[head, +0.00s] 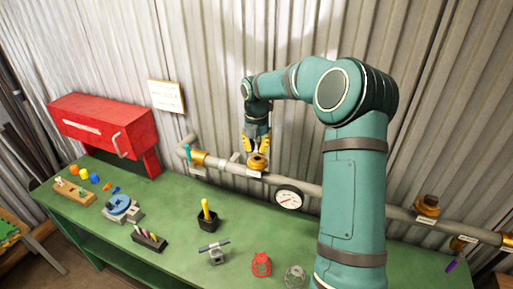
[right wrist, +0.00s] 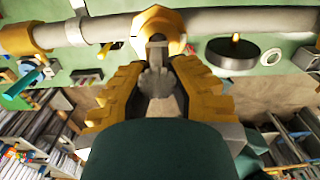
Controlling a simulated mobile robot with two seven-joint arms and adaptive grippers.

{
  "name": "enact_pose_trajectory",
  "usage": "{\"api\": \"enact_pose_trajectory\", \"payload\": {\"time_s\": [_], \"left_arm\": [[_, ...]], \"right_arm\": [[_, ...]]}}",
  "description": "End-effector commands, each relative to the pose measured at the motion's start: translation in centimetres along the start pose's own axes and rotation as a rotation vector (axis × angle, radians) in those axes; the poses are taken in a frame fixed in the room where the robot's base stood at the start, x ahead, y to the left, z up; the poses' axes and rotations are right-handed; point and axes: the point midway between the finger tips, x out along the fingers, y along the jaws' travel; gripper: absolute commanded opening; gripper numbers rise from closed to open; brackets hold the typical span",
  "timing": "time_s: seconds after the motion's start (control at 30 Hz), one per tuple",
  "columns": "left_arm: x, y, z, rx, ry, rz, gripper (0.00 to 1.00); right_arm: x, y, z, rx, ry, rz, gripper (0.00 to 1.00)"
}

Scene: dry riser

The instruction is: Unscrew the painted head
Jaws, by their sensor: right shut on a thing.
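My right gripper (head: 257,143) hangs from above at a brass-yellow fitting (head: 258,162) on the grey pipe. In the right wrist view the same gripper (right wrist: 157,85) has its yellow ridged fingers closed in on a small grey-beige, forked piece. This piece looks like the painted head (right wrist: 155,78), and it stands at the yellow fitting (right wrist: 160,22). In the head view the fingers hide the head. My left gripper is not in view.
Another brass fitting (head: 428,205) is further right. The green bench (head: 180,205) holds a red head (head: 261,264), a grey head (head: 294,277), a black cup (head: 207,220) and a blue-topped vise (head: 120,206). A red box (head: 100,125) stands left.

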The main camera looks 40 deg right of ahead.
Motion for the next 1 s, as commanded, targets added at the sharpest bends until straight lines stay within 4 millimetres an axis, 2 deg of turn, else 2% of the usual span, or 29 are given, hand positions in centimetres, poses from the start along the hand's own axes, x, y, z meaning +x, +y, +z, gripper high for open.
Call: {"api": "enact_pose_trajectory", "payload": {"time_s": [0.5, 0.7, 1.0], "left_arm": [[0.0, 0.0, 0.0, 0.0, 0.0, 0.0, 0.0], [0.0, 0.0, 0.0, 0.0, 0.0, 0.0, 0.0], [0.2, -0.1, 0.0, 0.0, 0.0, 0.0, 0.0]], "right_arm": [[-4.5, 0.1, 0.0, 0.0, -0.002, 0.002, 0.0], [-4.9, 0.0, 0.0, 0.0, -0.001, 0.002, 0.0], [-4.4, 0.3, -0.3, 0.026, 0.0, 0.0, 0.0]]}}
